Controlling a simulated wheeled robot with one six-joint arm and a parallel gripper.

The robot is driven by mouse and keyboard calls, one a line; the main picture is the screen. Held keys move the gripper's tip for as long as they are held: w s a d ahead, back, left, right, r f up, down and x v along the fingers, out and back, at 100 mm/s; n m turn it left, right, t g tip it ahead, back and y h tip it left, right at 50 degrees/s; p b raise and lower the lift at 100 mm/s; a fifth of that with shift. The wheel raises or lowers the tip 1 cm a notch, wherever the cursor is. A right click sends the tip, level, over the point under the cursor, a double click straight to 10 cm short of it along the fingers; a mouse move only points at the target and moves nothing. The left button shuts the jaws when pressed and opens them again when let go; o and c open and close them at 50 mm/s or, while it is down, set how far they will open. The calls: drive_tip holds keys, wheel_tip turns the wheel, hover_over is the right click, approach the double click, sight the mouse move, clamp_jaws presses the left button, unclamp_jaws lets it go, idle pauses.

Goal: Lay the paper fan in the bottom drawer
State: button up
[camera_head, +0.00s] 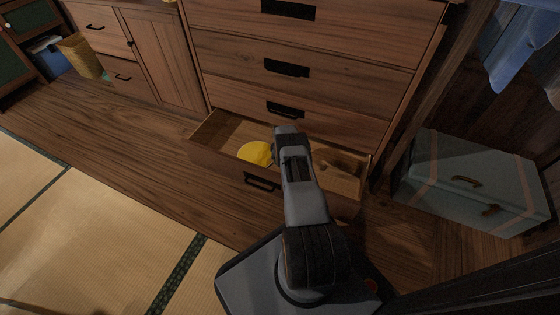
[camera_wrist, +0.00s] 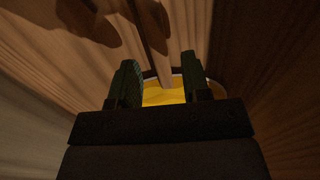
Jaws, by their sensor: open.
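The bottom drawer (camera_head: 220,166) of the wooden chest is pulled open in the head view. The paper fan (camera_head: 254,153) shows as a yellow rounded shape inside its left part, partly hidden by my arm. In the wrist view the yellow fan (camera_wrist: 163,96) lies beyond my fingers, with a pale, narrow handle running up the picture from it. My gripper (camera_wrist: 160,62) is open, its two dark fingers on either side of the handle's line. I see no finger closed on the fan. In the head view my arm reaches over the drawer and hides its middle.
The closed upper drawers of the chest (camera_head: 300,50) rise behind the open one. A grey-green trunk (camera_head: 470,185) stands to the right. A low cabinet (camera_head: 160,55) and a tan bin (camera_head: 80,55) are at the back left. The tatami floor (camera_head: 90,235) at left is clear.

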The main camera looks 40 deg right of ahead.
drive_tip(key=s+a+r+m+p, duration=0.1)
drive_tip(key=a+r, duration=0.3)
drive_tip(key=r, duration=0.5)
drive_tip(key=s+a+r+p, duration=0.1)
drive_tip(key=a+r+p, duration=0.15)
drive_tip(key=r, duration=0.75)
drive_tip(key=a+r+m, duration=0.1)
drive_tip(key=a+r, duration=0.4)
drive_tip(key=r, duration=0.4)
drive_tip(key=s+a+r+m+t, duration=0.1)
drive_tip(key=s+a+r+m, duration=0.1)
drive_tip(key=s+a+r, duration=0.6)
drive_tip(key=s+a+r+m+t, duration=0.1)
drive_tip(key=s+a+r+m, duration=0.1)
drive_tip(key=s+a+r, duration=0.7)
drive_tip(key=s+r, duration=0.4)
drive_tip(key=s, duration=0.2)
drive_tip(key=shift+s+a+r, duration=0.15)
drive_tip(key=shift+s+r, duration=0.2)
